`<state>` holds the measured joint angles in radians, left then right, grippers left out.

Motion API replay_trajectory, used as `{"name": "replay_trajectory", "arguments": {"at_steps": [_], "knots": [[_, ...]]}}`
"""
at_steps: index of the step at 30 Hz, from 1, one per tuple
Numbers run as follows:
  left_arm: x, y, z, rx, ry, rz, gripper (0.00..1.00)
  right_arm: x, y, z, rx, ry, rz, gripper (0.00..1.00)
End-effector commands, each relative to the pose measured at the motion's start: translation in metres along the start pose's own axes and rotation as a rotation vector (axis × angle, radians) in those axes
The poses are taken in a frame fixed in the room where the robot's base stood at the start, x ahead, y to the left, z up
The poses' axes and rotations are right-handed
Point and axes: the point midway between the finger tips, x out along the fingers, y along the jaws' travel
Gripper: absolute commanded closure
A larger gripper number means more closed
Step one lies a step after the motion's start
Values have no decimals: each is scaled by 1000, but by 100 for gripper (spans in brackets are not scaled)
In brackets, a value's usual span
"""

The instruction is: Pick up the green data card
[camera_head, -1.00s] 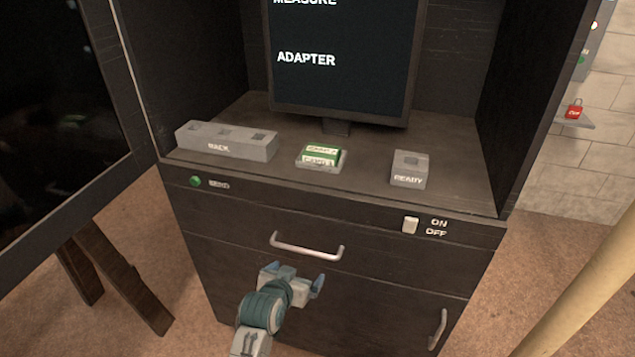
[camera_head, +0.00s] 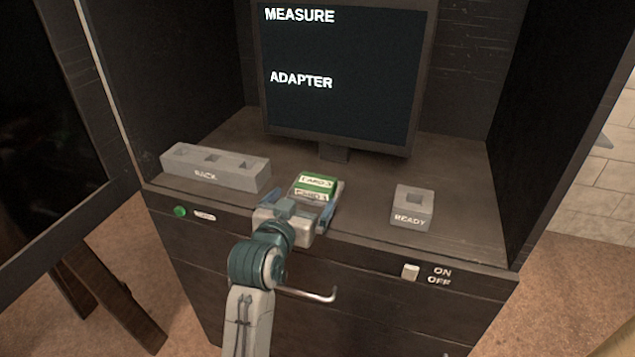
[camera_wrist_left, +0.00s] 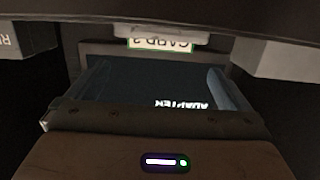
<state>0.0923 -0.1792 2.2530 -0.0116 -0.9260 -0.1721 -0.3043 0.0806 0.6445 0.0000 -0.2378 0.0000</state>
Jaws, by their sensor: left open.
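The green data card (camera_head: 317,181) with white labels sits on a small grey holder on the cabinet shelf, in front of the screen. My left gripper (camera_head: 301,206) is open at the near side of the card, its fingers spread to either side. The gripper hides the holder's front. In the left wrist view, the card's white label edged in green (camera_wrist_left: 160,44) shows upside down at the top. The open fingers (camera_wrist_left: 160,88) stand below it there, with nothing held between them. I cannot tell whether they touch the card. My right gripper is not in view.
A grey rack block (camera_head: 215,168) stands left on the shelf (camera_head: 365,195), and a grey READY block (camera_head: 412,207) stands right. The screen (camera_head: 335,80) rises behind the card. A green button (camera_head: 180,211), white switch (camera_head: 410,271) and drawer handle (camera_head: 310,294) are on the front.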

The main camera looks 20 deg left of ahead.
Motion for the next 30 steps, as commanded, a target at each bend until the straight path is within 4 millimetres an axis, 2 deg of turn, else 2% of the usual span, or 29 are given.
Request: {"name": "replay_trajectory", "arguments": {"at_steps": [3,8,18,26,27,30], "knots": [[16,0,-1,1,-1,0,0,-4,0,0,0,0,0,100],[26,0,-1,0,-1,0,0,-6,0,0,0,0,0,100],[70,1,1,1,-2,0,0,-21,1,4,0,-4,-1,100],[74,0,2,0,0,0,0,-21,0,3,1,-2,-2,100],[74,0,2,0,0,0,2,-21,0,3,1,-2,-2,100],[74,0,2,0,0,0,22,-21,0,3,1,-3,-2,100]]}}
